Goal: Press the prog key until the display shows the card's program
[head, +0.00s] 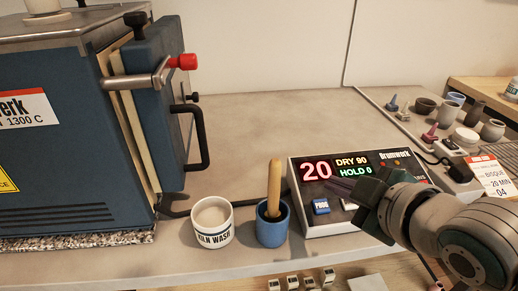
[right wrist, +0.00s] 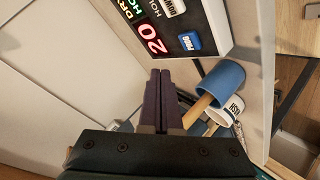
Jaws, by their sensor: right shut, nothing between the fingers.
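The controller box (head: 310,223) stands on the bench; its display (head: 338,167) shows a red 20, "DRY 90" and a green "HOLD 0". The blue PROG key (head: 320,207) is on its front left; it also shows in the right wrist view (right wrist: 190,42), beside a white key (right wrist: 172,8). The card (head: 494,177) at the right reads "BISQUE", "20 MIN", "04". My right gripper (head: 338,189) is shut and empty, apart from the PROG key and to its upper right in the head view. Its fingertips (right wrist: 162,73) also show in the wrist view. My left gripper is out of view.
A kiln wash cup (head: 212,222) and a blue cup (head: 272,228) with a wooden-handled tool stand left of the box. The blue kiln (head: 70,130) fills the left. Small pots and tools stand at the back right. The bench middle is clear.

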